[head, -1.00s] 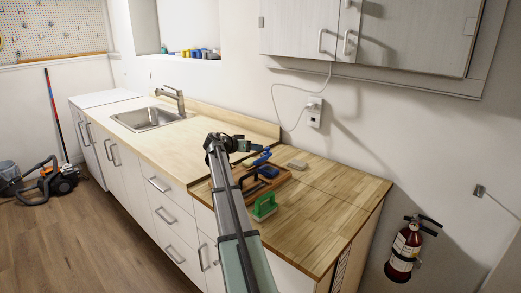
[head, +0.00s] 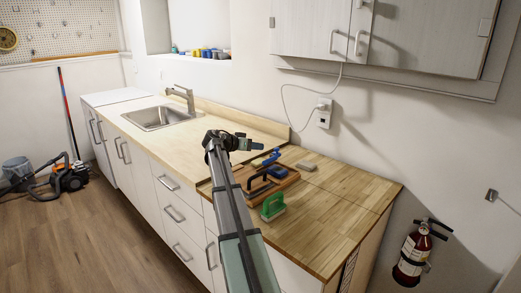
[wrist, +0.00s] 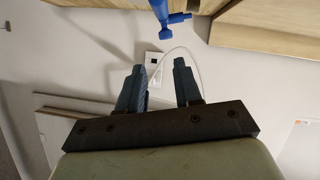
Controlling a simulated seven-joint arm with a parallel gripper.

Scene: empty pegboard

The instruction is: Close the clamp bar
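A blue clamp-like thing (head: 271,157) stands at the back of the wooden tray on the counter, and I take it for the clamp. In the wrist view a blue bar with a short crosspiece (wrist: 164,14) shows at the top edge, only partly in frame. I cannot tell how far its bar is open. My gripper (head: 257,145) is above the tray, close to the blue thing and just left of it. In the wrist view my gripper (wrist: 159,68) has its two fingers apart with nothing between them. The blue bar is beyond the fingertips, apart from them.
The wooden tray (head: 284,185) also holds a dark-handled tool (head: 262,186). The counter's right part (head: 340,215) is clear.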

